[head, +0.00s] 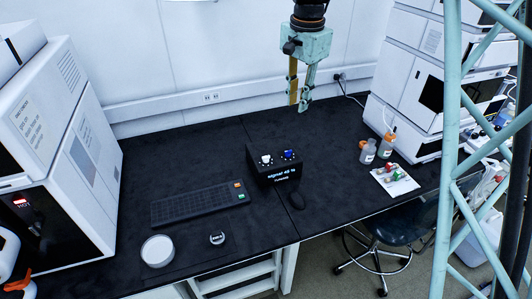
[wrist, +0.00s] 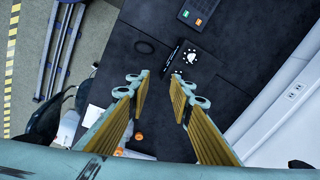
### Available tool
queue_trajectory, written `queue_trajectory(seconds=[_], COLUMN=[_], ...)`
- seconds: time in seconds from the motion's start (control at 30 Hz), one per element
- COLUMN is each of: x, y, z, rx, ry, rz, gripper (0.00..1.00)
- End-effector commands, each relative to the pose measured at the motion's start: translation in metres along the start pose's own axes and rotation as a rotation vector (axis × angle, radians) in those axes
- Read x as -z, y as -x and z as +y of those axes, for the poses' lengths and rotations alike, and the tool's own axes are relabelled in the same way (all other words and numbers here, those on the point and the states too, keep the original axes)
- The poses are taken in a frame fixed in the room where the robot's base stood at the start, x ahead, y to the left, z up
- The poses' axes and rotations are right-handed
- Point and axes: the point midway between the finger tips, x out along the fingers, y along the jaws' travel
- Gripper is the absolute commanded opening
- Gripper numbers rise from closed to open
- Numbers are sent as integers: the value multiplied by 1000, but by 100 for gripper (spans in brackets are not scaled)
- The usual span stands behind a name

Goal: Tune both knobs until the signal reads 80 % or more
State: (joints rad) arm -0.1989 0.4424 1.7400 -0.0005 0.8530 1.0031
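A black control box (head: 262,172) sits on the dark bench in the middle of the head view. A white knob (head: 266,159) and a blue knob (head: 288,154) are on its top. Its front display (head: 281,174) shows lit text with a percent value, too small to read surely. My gripper (head: 299,100) hangs above and behind the box, to its right, fingers pointing down, touching nothing. In the wrist view my gripper (wrist: 164,96) is open and empty. The white knob (wrist: 191,57) shows there beyond the fingertips; I cannot make out the blue knob.
A round white dish (head: 158,251) is at the front left. White instrument stacks flank the bench.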

Motion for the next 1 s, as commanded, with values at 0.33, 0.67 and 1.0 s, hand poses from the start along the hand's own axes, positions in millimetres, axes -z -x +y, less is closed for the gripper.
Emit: queue_trajectory(seconds=[0.33, 0.67, 1.0], x=[8, 10, 7], y=[-50, -103, -163], z=[-47, -87, -121], rx=[-24, -47, -73], ry=[-91, -178, -268], rz=[-16, -27, -36], gripper=[20, 20, 20])
